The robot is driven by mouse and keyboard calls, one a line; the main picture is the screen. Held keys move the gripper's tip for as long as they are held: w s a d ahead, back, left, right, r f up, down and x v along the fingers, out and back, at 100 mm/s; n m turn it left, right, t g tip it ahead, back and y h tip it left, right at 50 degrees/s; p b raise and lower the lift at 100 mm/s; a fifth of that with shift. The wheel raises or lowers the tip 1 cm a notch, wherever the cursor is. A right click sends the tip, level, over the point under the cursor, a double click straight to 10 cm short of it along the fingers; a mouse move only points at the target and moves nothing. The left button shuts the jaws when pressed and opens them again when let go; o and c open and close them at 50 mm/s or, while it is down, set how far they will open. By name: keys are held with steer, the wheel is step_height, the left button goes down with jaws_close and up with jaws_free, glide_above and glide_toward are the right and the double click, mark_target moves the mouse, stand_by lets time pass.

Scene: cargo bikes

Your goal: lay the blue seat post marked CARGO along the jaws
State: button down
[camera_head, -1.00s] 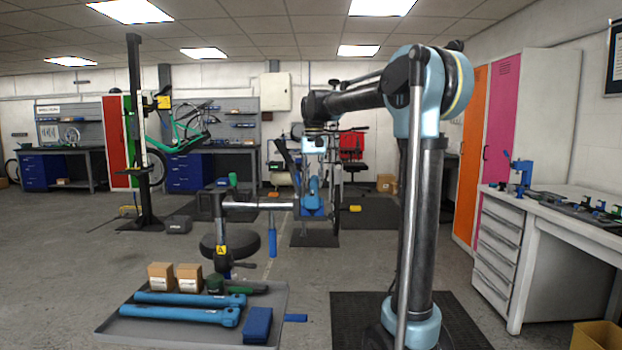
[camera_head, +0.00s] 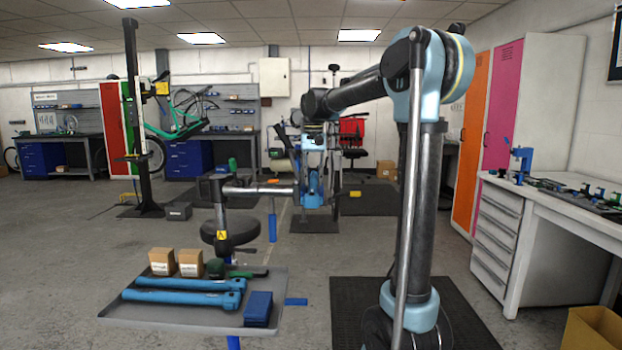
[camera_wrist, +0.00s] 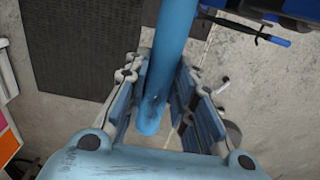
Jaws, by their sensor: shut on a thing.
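In the wrist view my gripper (camera_wrist: 158,75) is shut on a blue tube (camera_wrist: 172,45), the seat post, with a finger on each side; its near end shows between the fingers. No CARGO lettering is readable. In the head view my gripper (camera_head: 312,190) is small, beyond the tray, and the held post is hard to make out there. A repair stand with a silver horizontal arm (camera_head: 262,189) and black head (camera_head: 216,190) stands to its left. The arm's right end appears close to my gripper; I cannot tell whether they touch. The stand's jaws are not clear.
A grey tray (camera_head: 120,312) in front holds two blue tubes (camera_head: 180,298), two cardboard boxes (camera_head: 190,263), a dark blue block (camera_head: 258,308) and green items. A blue handle (camera_head: 272,228) hangs from the stand. A workbench (camera_head: 560,200) stands at right. The floor between is mostly clear.

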steer(key=c, duration=1.3)
jaws_free()
steer(key=shift+r, duration=0.15)
